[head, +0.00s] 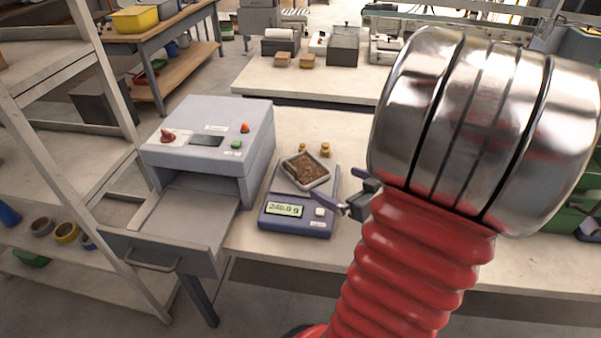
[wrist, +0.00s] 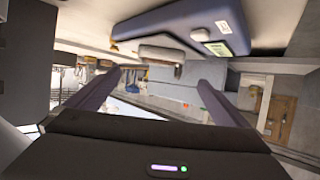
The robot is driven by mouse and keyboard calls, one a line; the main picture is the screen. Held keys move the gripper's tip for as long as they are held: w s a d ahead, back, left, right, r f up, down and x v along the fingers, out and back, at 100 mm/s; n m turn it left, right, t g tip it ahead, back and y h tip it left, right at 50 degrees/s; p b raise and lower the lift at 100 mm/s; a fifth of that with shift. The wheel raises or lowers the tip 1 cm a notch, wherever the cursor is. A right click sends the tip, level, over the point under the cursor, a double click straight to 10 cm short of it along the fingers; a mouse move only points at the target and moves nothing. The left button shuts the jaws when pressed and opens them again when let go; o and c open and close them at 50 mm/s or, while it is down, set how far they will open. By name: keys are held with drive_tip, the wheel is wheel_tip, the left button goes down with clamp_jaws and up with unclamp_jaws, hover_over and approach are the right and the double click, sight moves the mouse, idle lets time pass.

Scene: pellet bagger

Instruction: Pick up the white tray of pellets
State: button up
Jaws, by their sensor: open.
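The white tray (head: 320,182), pale grey-white and filled with brown pellets (head: 303,168), sits on the platform of the blue scale (head: 275,216). My gripper (head: 330,200) is open and empty, close to the right side of the scale and tray, its fingers pointing left. In the wrist view, the open fingers (wrist: 160,82) spread apart, and the scale (wrist: 180,25) appears upside down above them. A pale shape that looks like the tray (wrist: 162,52) shows beyond the fingertips, apart from them. The pellets cannot be made out there.
A grey machine (head: 215,135) with an open drawer-like chute (head: 180,225) stands left of the scale. Two small brass weights (head: 326,150) stand behind the tray. My red-sleeved arm covers the right of the bench. A shelf rack (head: 75,110) stands at the far left.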

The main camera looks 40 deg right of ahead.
drive_tip(key=shift+w, duration=0.1)
approach(310, 178)
drive_tip(key=shift+w+d+r, duration=0.1)
drive_tip(key=shift+w+r, duration=0.05)
drive_tip(key=shift+w, duration=0.95)
drive_tip(key=shift+w+d+r, duration=0.15)
drive_tip(key=shift+w, duration=1)
drive_tip(key=shift+w+f, duration=0.1)
drive_tip(key=shift+x, duration=2.45)
drive_tip(key=shift+f, duration=0.1)
drive_tip(key=shift+c, duration=0.4)
drive_tip(key=c, duration=1.2)
